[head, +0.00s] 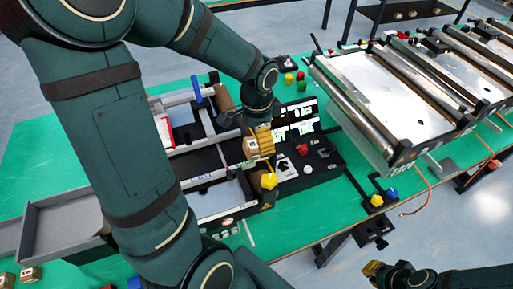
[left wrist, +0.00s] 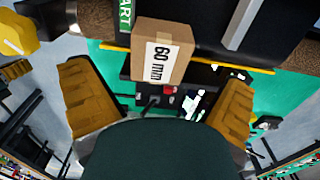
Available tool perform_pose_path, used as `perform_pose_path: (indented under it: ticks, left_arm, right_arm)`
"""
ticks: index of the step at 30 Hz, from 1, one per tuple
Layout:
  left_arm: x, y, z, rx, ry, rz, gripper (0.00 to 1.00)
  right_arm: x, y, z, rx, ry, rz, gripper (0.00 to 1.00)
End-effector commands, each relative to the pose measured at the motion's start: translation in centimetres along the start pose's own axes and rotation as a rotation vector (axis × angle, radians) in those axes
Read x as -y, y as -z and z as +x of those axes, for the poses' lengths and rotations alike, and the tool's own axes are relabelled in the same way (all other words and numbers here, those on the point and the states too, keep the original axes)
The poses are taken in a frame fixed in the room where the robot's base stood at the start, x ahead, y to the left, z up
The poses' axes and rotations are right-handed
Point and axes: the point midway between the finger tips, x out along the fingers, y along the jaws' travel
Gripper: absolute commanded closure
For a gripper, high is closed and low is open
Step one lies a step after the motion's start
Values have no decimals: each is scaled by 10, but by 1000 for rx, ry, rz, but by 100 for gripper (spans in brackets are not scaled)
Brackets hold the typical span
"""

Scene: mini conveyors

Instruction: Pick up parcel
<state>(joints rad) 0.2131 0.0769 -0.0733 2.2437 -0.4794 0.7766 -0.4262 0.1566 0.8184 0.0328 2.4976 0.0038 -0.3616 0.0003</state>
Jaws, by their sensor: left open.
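A small brown box parcel with a white "60 mm" label (left wrist: 160,50) sits on the mini conveyor, near its yellow-edged end. In the head view the parcel (head: 250,148) is partly beside my left gripper's yellow fingers. My left gripper (head: 262,140) is open. In the left wrist view its two fingers (left wrist: 158,85) are spread wide to either side, with the parcel ahead between them and clear space on both sides. My right gripper (head: 373,268) is at the bottom right, far from the parcel; its jaw opening is too small to judge.
The conveyor has a black control box (head: 305,160) with a lit display and buttons beside it. A yellow knob (head: 268,181) stands close to the parcel. A grey tray (head: 62,222) is at left, and several small boxes (head: 30,273) lie at bottom left. Larger conveyors (head: 385,85) stand at right.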

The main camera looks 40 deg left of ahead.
Motion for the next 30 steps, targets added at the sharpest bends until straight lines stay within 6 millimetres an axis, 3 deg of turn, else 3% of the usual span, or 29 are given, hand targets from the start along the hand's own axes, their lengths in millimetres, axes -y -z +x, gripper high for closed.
perform_pose_path:
  ticks: [9,19,20,24,26,30]
  left_arm:
    - [-1,-3,43,4,-2,1,0]
    - [-1,-2,49,1,-1,0,0]
    - [-1,-2,49,1,-1,0,7]
    - [-1,-2,49,1,-1,0,56]
    - [-1,-2,49,1,-1,0,74]
    - [-1,-2,49,1,-1,0,74]
  right_arm:
    - [-1,0,3,0,0,0,100]
    - [-1,0,4,0,-1,0,100]
    - [-1,0,4,0,-1,0,100]
    - [-1,0,4,0,-1,0,100]
    - [-1,0,4,0,-1,0,100]
    - [-1,0,4,0,-1,0,100]
